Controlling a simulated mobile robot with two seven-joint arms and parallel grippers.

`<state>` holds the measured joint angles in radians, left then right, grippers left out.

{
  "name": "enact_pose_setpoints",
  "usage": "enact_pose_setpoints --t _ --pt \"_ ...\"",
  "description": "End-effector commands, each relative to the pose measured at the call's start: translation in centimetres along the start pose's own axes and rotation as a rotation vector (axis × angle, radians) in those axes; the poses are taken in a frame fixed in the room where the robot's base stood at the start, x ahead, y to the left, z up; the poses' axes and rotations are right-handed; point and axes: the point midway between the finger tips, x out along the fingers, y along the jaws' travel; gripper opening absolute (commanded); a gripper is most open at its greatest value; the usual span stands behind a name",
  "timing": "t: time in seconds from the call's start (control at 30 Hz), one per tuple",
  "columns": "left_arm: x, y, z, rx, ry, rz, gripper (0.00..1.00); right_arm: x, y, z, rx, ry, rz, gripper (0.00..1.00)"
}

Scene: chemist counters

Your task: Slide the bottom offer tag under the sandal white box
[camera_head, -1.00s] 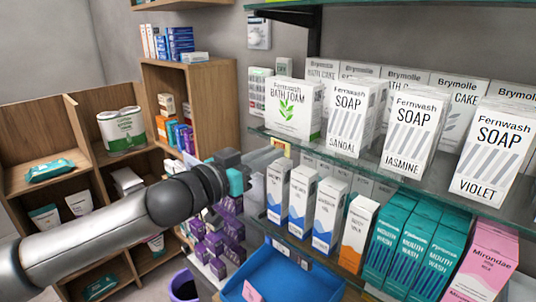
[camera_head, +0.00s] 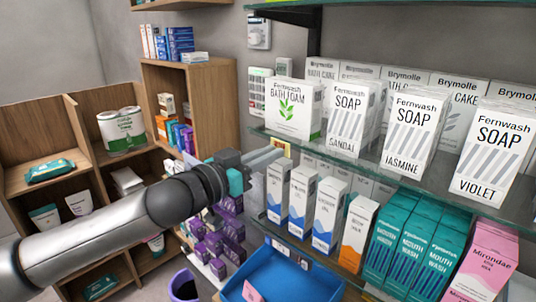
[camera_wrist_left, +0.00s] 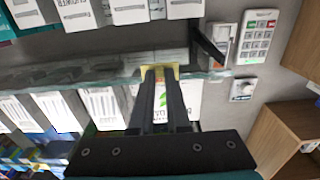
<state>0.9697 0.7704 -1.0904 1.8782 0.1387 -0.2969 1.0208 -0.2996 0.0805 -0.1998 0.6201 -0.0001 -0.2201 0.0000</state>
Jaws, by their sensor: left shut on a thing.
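The sandal white box (camera_head: 345,112), marked SOAP SANDAL, stands on the upper glass shelf (camera_head: 350,163), between the bath foam box (camera_head: 293,108) and the jasmine soap. My left gripper (camera_head: 281,153) is at the left part of that shelf's front edge, below the bath foam box and left of the sandal box. It is shut on a yellow offer tag (camera_head: 282,146). In the left wrist view the yellow tag (camera_wrist_left: 160,71) shows at the fingertips, against the glass edge. The fingers partly hide it. My right gripper is out of view.
Jasmine (camera_head: 411,133) and violet (camera_head: 488,150) soap boxes stand to the right. Below are white-blue boxes (camera_head: 300,200), an orange-white box (camera_head: 357,235) and teal mouthwash boxes (camera_head: 425,240). A blue tray (camera_head: 300,285) holds a pink tag (camera_head: 252,291). Wooden shelves stand left.

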Motion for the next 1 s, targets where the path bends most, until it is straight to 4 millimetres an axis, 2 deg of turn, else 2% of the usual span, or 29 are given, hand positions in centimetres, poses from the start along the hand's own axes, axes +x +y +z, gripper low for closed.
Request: enact_pose_setpoints --t 0.17,0.5,0.6,0.77,1.0 --pt "0.1 1.6 0.1 -0.003 -0.001 0.005 0.0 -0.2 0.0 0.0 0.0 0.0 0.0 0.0" --pt "0.1 9.0 0.1 -0.009 -0.002 0.008 0.0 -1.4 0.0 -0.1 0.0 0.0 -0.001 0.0" --pt "0.1 10.6 0.1 -0.006 -0.002 0.006 0.0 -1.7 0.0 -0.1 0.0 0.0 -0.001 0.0" --pt "0.0 11.9 0.1 -0.003 -0.003 0.001 0.0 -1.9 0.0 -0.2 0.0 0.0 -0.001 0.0" --pt "0.0 12.0 0.1 0.0 -0.003 -0.001 0.0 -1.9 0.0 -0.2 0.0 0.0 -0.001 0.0"
